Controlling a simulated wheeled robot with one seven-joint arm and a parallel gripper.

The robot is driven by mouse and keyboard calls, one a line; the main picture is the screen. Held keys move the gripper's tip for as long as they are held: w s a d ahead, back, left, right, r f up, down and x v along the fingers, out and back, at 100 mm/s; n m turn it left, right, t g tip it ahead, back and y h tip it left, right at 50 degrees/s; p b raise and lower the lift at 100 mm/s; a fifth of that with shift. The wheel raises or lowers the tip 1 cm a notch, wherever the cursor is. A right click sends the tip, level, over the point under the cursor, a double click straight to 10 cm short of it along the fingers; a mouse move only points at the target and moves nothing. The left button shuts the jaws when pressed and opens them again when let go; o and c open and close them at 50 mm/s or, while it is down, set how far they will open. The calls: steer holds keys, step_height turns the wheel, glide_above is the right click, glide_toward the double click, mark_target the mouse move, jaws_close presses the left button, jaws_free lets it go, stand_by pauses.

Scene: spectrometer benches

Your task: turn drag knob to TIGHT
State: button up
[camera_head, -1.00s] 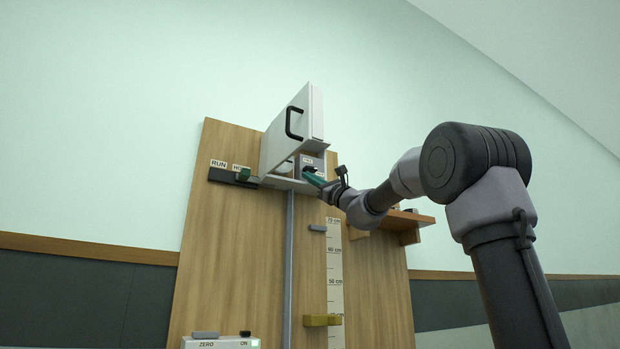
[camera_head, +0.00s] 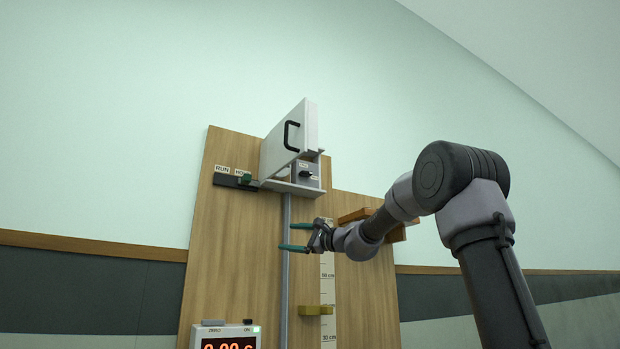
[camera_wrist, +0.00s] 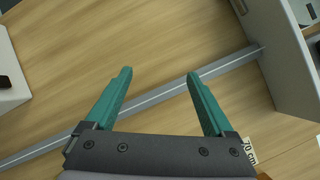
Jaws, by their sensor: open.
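A small black knob (camera_head: 305,174) sits on the front of a grey box at the top of the wooden board, under the raised white door. Small labels lie above it and at its lower right; they are too small to read, so I cannot tell its setting. My gripper (camera_head: 287,237) is open and empty, below the box and apart from the knob, with its green fingers pointing left across the grey rail.
The white door (camera_head: 291,140) with a black handle stands above a shelf. A height scale (camera_head: 327,280) with a yellow marker (camera_head: 315,310), a timer (camera_head: 228,336) and a wooden shelf (camera_head: 372,216) are nearby.

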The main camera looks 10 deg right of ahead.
step_height(320, 180, down, 6)
steer(key=w+f+n+g+h, duration=0.1)
steer(key=w+n+h, duration=0.15)
steer(key=n, duration=0.25)
steer(key=n+t+h, duration=0.4)
steer(key=n+t, duration=0.5)
steer(key=n, duration=0.5)
glide_toward(308, 174)
steer(key=shift+g, duration=0.3)
steer(key=shift+x, duration=4.4)
steer(key=shift+r, duration=0.15)
